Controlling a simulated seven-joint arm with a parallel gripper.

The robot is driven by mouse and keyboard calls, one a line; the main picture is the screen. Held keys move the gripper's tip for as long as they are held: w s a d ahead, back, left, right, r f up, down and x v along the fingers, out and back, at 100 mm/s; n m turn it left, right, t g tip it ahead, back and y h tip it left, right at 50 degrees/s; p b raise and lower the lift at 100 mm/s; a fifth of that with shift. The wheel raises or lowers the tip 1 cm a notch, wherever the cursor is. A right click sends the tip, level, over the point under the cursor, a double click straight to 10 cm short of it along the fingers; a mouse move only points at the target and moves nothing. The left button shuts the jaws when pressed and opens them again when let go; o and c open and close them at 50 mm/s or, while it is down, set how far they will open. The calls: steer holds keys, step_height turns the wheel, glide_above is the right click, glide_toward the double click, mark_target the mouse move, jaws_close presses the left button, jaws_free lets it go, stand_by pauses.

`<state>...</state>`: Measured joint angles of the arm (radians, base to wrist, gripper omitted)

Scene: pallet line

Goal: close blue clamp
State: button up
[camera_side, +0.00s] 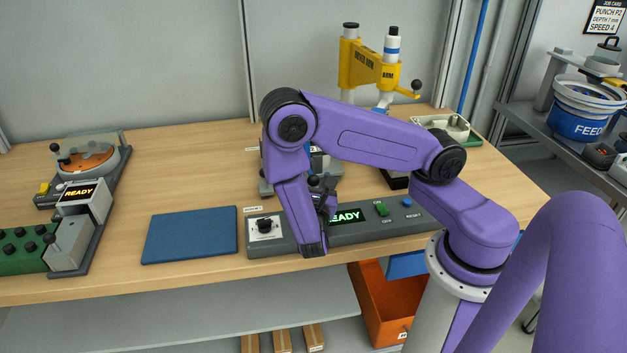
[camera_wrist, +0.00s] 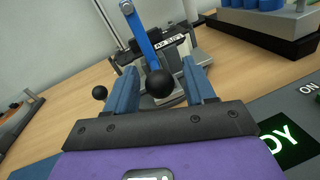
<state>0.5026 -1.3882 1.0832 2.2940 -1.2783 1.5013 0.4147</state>
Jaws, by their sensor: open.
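The blue clamp shows in the wrist view as a blue lever (camera_wrist: 145,38) with a black ball knob (camera_wrist: 159,84) at its near end, in front of a grey base with a label plate. My gripper (camera_wrist: 162,76) is open. Its two blue-grey fingers stand left and right of the knob; I cannot tell whether either touches it. In the side view my gripper (camera_side: 323,187) is above the control panel, at the front of the clamp fixture (camera_side: 331,164). My arm hides most of that fixture, including most of the lever.
The control panel (camera_side: 362,233) with a lit READY display and a blue mat (camera_side: 190,235) lie along the front. A yellow marker arm (camera_side: 366,66) stands behind. A turntable station (camera_side: 90,158) is at left. An open light tray (camera_side: 441,127) lies at back right.

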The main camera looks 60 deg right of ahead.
jaws_close()
steer(key=shift+r, duration=0.1)
